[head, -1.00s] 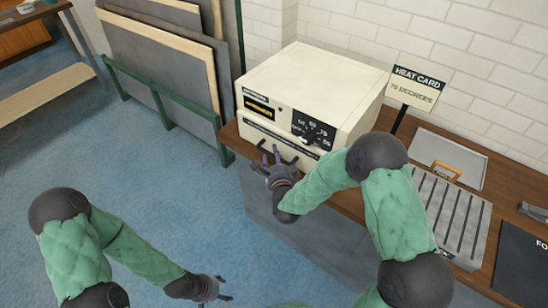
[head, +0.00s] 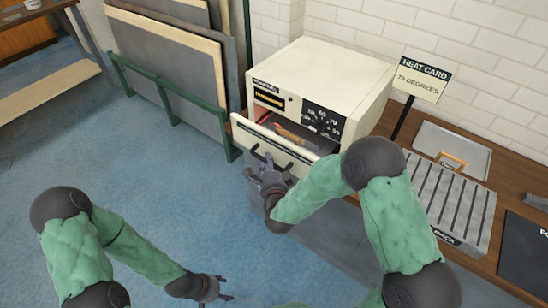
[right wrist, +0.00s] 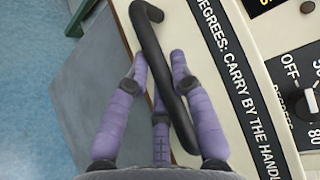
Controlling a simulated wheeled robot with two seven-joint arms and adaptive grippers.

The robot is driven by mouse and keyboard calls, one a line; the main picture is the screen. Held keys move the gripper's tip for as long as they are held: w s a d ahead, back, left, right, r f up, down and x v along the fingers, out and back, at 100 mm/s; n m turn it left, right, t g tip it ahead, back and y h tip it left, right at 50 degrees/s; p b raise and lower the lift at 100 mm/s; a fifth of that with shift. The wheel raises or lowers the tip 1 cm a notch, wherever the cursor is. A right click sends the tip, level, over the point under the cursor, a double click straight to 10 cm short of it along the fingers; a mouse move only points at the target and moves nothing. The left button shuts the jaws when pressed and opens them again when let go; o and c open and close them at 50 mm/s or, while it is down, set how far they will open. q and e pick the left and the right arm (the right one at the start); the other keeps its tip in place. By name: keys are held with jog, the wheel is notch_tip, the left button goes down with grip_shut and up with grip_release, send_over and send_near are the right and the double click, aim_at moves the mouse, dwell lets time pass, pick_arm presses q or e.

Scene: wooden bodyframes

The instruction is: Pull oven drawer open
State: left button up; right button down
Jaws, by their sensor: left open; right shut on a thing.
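The cream oven (head: 322,75) stands on the wooden bench. Its drawer (head: 248,132) is pulled out from the front, and dark and orange-red contents show inside behind the drawer front. My right gripper (head: 268,172) is at the drawer's black handle. In the right wrist view its purple fingers (right wrist: 160,82) are shut around the black handle bar (right wrist: 153,45), which runs between them. My left gripper (head: 222,288) is open and empty, low over the blue floor, far from the oven.
A heat card sign (head: 424,78) stands right of the oven. A ribbed grey box (head: 447,205) and a metal tray (head: 455,146) lie further right on the bench. Boards (head: 180,65) lean in a green rack (head: 165,98) at left. The blue floor before the drawer is clear.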

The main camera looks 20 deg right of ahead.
jog(key=s+a, duration=1.2)
jog(key=a, duration=0.3)
jog(key=shift+s+a, duration=0.2)
jog(key=shift+a, duration=0.2)
jog(key=c, duration=1)
grip_release()
jog(key=shift+c, duration=0.2)
jog(key=s+a+r, duration=0.1)
jog(key=s, duration=1)
jog(key=shift+s+a+r, duration=0.2)
jog(key=shift+s+r, duration=0.15)
jog(key=shift+s, duration=0.05)
